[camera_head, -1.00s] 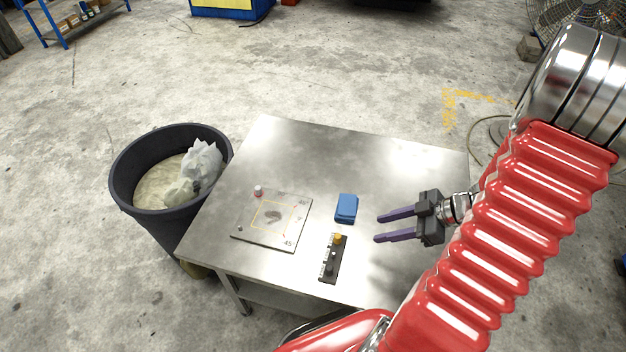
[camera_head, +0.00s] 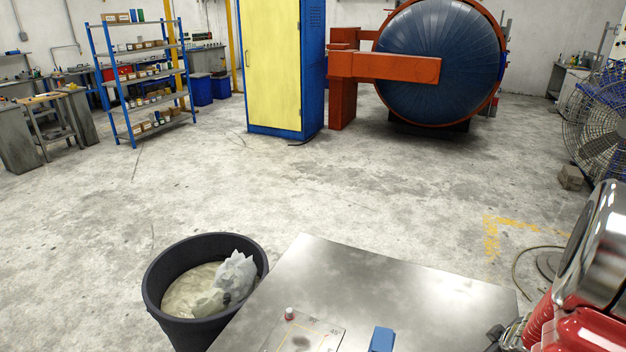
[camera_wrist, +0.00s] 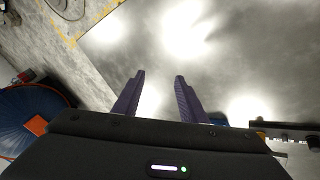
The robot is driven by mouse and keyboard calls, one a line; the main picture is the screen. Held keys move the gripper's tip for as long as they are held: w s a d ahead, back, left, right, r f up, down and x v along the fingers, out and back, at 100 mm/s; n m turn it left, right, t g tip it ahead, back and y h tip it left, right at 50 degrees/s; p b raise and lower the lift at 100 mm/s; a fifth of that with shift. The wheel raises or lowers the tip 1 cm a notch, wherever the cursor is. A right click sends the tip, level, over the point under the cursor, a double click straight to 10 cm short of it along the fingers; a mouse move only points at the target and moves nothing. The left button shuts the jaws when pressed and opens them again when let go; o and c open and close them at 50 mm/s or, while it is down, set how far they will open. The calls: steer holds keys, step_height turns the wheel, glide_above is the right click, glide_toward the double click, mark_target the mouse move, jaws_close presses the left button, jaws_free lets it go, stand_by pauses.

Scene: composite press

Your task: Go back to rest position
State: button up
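My gripper shows in the wrist view (camera_wrist: 160,95) with its two purple fingers apart and nothing between them. It is over the metal table, which fills much of that view. In the head view only part of my red arm and a dark piece of the gripper's body show at the lower right; the fingers are out of frame. The metal table (camera_head: 365,282) stands at the bottom centre of the head view. On it lie a blue block (camera_head: 382,340) and a square plate (camera_head: 325,334) with a small knob, both cut off by the lower edge.
A black bin (camera_head: 160,290) with pale waste stands left of the table. Farther back are a blue shelf rack (camera_head: 118,75), a yellow and blue cabinet (camera_head: 272,70), a large round blue vessel (camera_head: 437,60) and a fan (camera_head: 597,120) at right.

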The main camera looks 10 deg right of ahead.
steer(key=s+a+r+m+g+h, duration=0.1)
steer(key=s+a+r+m+g, duration=0.15)
steer(key=r, duration=0.25)
steer(key=s+a+r+m+g+h, duration=0.1)
steer(key=a+r+m+h, duration=0.15)
steer(key=r, duration=0.35)
steer(key=a+r+t+y, duration=0.1)
steer(key=a+r, duration=0.3)
steer(key=a, duration=0.7)
steer(key=a+r+t+y, duration=0.1)
steer(key=a+r+y, duration=0.2)
steer(key=a, duration=0.8)
steer(key=a+r+n+t+y, duration=0.1)
steer(key=a+r+y, duration=0.1)
steer(key=a+r, duration=0.5)
steer(key=a, duration=0.4)
steer(key=shift+a+t+y, duration=0.25)
steer(key=shift+t+y, duration=0.1)
